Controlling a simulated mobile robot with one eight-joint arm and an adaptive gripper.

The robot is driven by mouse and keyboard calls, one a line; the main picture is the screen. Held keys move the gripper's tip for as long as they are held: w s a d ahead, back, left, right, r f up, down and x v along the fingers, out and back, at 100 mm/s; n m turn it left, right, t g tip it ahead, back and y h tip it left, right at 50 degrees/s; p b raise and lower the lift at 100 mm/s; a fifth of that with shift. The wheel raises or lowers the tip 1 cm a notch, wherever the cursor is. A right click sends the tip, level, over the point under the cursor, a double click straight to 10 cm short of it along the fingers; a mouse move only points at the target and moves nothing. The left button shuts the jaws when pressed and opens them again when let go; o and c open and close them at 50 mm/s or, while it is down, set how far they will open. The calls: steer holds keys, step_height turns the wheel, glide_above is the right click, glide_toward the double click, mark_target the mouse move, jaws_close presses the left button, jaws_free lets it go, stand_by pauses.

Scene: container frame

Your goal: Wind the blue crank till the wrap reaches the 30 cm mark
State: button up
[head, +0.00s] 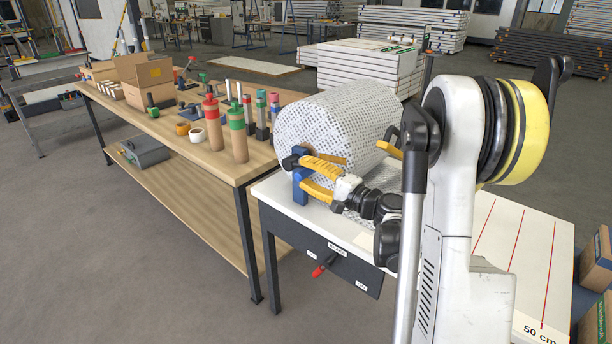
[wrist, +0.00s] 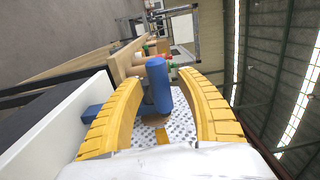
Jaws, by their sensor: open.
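The blue crank's handle (wrist: 158,85) is an upright-looking blue cylinder in the wrist view. My gripper (wrist: 157,79) is open, with its yellow fingers on either side of the handle; a gap shows at the right finger. In the head view my gripper (head: 302,173) is at the near end of the wrap roll (head: 335,115), by the blue stand (head: 300,187). The handle cannot be made out there. The wrap is white with grey dots. Its leading edge and the 30 cm mark are hidden behind my arm.
The white measuring table (head: 530,235) has red lines and a "50 cm" label at its right end. A wooden bench (head: 190,145) with bottles and boxes stands left. Cartons (head: 597,255) stand at the right.

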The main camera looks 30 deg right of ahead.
steer(key=shift+c, duration=0.6)
jaws_close()
steer(key=shift+w+r, duration=0.1)
steer(key=shift+r, duration=0.05)
